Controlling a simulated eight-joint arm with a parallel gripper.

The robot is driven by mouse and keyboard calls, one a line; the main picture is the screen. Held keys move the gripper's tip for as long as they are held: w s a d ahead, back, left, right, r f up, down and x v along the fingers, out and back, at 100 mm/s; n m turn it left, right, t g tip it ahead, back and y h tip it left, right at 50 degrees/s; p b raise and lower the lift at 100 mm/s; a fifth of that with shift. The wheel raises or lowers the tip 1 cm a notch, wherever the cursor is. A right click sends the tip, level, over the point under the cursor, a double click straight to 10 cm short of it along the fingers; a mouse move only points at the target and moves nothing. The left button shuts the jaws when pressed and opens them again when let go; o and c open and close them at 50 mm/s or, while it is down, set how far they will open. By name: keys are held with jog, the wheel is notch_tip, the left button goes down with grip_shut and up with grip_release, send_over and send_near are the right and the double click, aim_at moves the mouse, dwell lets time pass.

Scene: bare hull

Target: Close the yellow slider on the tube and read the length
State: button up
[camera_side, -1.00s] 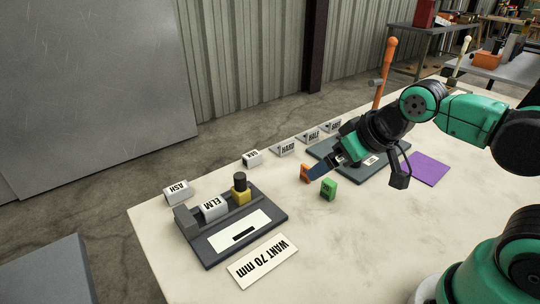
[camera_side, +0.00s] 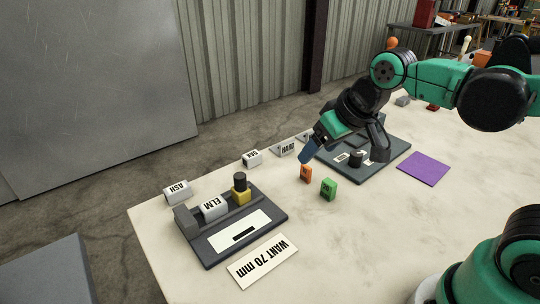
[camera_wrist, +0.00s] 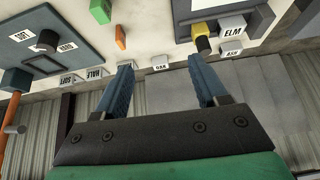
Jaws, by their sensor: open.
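The ELM tube (camera_side: 213,207) lies in a dark grey measuring fixture (camera_side: 262,231), beside the fixture's left end block. The yellow slider (camera_side: 241,196) with its black knob stands just right of the tube; I cannot tell whether they touch. A white plate with a dark slot, its reading unclear, is on the fixture. In the wrist view the yellow slider (camera_wrist: 200,28) and ELM tube (camera_wrist: 232,24) are beyond my right finger. My gripper (camera_wrist: 160,62) is open and empty; in the side view it hangs above and right of the fixture (camera_side: 307,153).
A "WANT 70 mm" card (camera_side: 262,262) lies before the fixture. ASH (camera_side: 177,192) and OAK (camera_wrist: 160,62) pieces stand behind it. Orange (camera_side: 306,173) and green (camera_side: 328,189) blocks are below my gripper. A dark panel (camera_side: 388,163) and purple sheet (camera_side: 424,168) lie right.

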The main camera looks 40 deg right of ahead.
jog(key=w+a+g, duration=0.3)
jog(key=w+a, duration=0.1)
jog(key=w, duration=0.4)
jog(key=m+g, duration=0.1)
jog(key=g, duration=0.2)
send_over(239, 175)
jog(key=f, duration=0.4)
jog(key=shift+s+d+f, duration=0.1)
jog(key=shift+s+d, duration=0.15)
jog(key=shift+d, duration=0.05)
jog(key=shift+w+a+f, duration=0.25)
jog(key=shift+f, duration=3)
jog(key=c, duration=0.9)
jog(key=shift+o, duration=1.2)
jog(key=a, duration=0.5)
jog(key=shift+a, duration=0.4)
jog(key=o, duration=0.3)
jog(key=shift+a, duration=0.2)
